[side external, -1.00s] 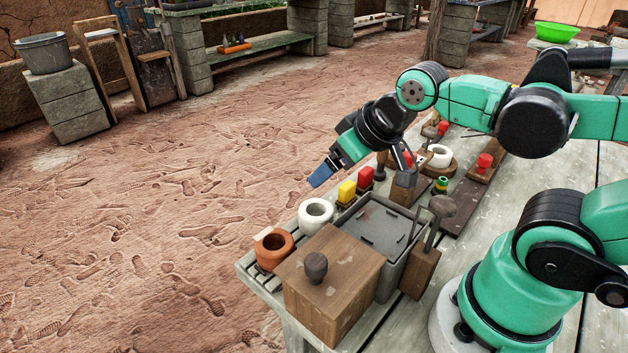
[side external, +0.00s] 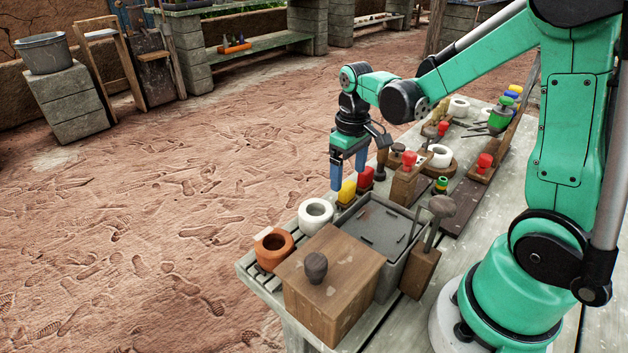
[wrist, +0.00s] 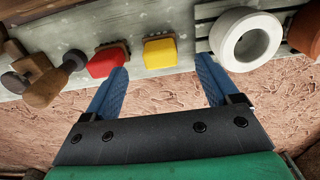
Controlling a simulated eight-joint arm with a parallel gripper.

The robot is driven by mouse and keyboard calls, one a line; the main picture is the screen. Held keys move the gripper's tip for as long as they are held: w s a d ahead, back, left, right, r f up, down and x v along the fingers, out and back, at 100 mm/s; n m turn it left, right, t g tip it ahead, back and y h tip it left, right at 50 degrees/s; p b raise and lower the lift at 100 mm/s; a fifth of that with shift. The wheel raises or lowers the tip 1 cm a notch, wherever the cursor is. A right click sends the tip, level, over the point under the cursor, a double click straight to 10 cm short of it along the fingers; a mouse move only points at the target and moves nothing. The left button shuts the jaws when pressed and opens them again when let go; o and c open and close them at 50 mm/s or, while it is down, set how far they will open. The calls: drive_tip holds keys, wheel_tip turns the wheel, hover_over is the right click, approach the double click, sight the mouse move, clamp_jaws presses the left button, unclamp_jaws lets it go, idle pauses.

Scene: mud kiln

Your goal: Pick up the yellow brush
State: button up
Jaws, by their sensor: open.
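The yellow brush (side external: 347,191) stands on the far edge of the wooden table, between a red brush (side external: 365,178) and a white ring-shaped pot (side external: 315,213). In the wrist view the yellow brush (wrist: 160,51) shows a brown base and lies beyond the fingertips, between their lines. My gripper (side external: 349,178) points down with its blue fingers apart and empty, at the brush's far side. In the wrist view my gripper (wrist: 162,72) has its left finger close to the red brush (wrist: 106,60) and its right finger near the white pot (wrist: 245,40); contact cannot be told.
A terracotta pot (side external: 273,248), a wooden box with a dark knob (side external: 330,285) and a grey tray (side external: 395,255) stand nearby. A dark-handled tool (wrist: 73,62) lies left of the red brush. Open ground lies beyond the table edge.

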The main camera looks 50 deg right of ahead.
sight(348, 185)
drive_tip(key=shift+f, duration=2.05)
clamp_jaws()
